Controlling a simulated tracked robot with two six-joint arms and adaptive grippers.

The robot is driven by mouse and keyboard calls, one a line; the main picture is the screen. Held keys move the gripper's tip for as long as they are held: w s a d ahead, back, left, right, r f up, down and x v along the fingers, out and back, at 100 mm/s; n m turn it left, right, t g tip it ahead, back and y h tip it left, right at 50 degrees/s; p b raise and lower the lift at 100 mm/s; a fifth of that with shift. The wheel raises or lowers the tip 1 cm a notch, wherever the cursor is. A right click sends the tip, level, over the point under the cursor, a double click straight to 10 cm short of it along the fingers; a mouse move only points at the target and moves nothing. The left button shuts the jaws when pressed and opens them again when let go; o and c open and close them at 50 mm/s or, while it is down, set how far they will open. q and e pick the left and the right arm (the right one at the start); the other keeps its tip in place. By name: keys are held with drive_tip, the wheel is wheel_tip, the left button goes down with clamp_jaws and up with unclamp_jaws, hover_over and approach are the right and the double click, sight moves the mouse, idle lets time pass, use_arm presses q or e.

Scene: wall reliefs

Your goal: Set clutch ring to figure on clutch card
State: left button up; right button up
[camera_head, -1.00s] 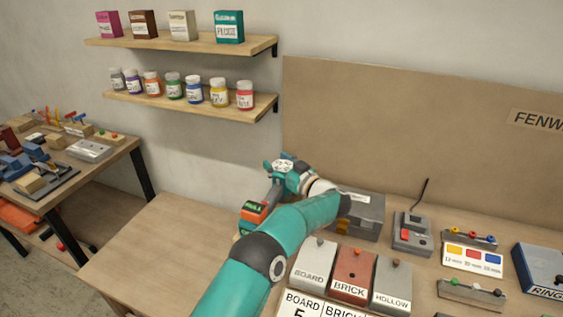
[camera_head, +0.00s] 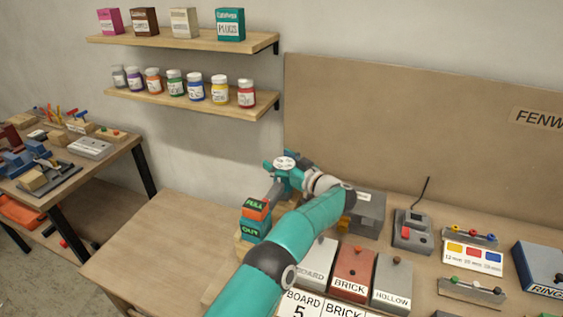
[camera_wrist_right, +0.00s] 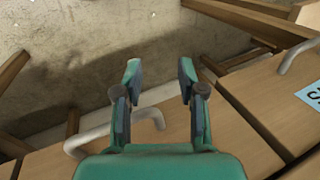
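My left gripper (camera_head: 284,168) is teal and sits in the head view at the back edge of the bench, above a dark grey grip-like piece (camera_head: 274,190). A white disc (camera_head: 285,161) with dark marks shows between its fingers; whether they touch it I cannot tell. An orange and black block marked FULL (camera_head: 256,208) is below, over a teal block marked OUT (camera_head: 255,229). I cannot pick out the clutch ring for certain. A white card (camera_head: 302,304) reading BOARD 5 and BRICK is cut off at the bottom edge. My right gripper (camera_wrist_right: 158,82) is open and empty.
Board (camera_head: 316,262), brick (camera_head: 352,268) and hollow (camera_head: 392,282) blocks stand right of my left arm. Behind are a grey case (camera_head: 368,215) and a grey device with a red button (camera_head: 412,230). The bench's left part (camera_head: 160,240) is clear.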

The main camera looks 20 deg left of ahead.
idle(0.3)
use_arm(q)
drive_tip(key=v, duration=1.2)
drive_tip(key=shift+f, duration=0.1)
